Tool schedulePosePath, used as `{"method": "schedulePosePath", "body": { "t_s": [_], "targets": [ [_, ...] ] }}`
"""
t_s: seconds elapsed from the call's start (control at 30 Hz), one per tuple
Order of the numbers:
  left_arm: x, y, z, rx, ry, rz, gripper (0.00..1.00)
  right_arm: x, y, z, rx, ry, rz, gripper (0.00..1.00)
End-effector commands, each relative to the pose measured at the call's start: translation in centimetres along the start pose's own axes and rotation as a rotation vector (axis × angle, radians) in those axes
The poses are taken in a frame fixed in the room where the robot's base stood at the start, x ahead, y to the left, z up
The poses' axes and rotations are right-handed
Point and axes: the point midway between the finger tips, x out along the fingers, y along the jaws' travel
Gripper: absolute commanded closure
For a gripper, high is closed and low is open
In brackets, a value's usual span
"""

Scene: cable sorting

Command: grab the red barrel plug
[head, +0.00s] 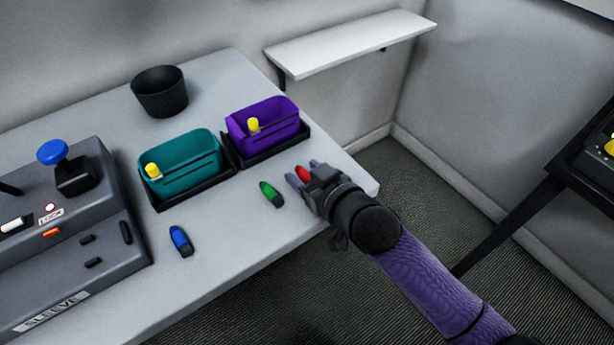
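The red barrel plug (303,173) lies near the right end of the grey table, in front of the purple bin. My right gripper (302,173) reaches in from the lower right, with one finger on each side of the red plug. The fingers look spread, and the plug's near end is hidden by the gripper. I cannot tell whether the fingers touch it. My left gripper is not in view.
A green plug (271,194) lies just left of my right gripper, and a blue plug (181,241) farther left. A teal bin (185,165) and a purple bin (265,125) stand behind. A black cup (160,92), a sleeve machine (70,250) and the table (225,240) also show.

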Motion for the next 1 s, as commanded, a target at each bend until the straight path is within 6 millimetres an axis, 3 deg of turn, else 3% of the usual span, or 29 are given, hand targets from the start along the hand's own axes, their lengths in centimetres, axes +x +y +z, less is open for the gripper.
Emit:
{"method": "schedulePosePath", "body": {
  "t_s": [0.03,0.27,0.63,0.9,1.0],
  "targets": [
    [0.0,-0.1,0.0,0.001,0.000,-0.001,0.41,0.0,0.0,0.0,0.000,0.000,0.000,0.53],
    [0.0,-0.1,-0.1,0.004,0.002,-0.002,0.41,0.0,0.0,0.0,0.000,0.000,0.000,1.00],
    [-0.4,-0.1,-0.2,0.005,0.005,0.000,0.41,-0.2,0.0,-0.6,0.000,0.001,0.001,1.00],
    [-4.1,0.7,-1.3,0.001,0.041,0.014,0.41,-2.3,0.0,-7.5,-0.002,0.006,0.001,1.00],
    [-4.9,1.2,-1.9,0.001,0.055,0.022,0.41,-2.8,0.1,-9.2,-0.002,0.004,0.001,1.00]
  ]
}}
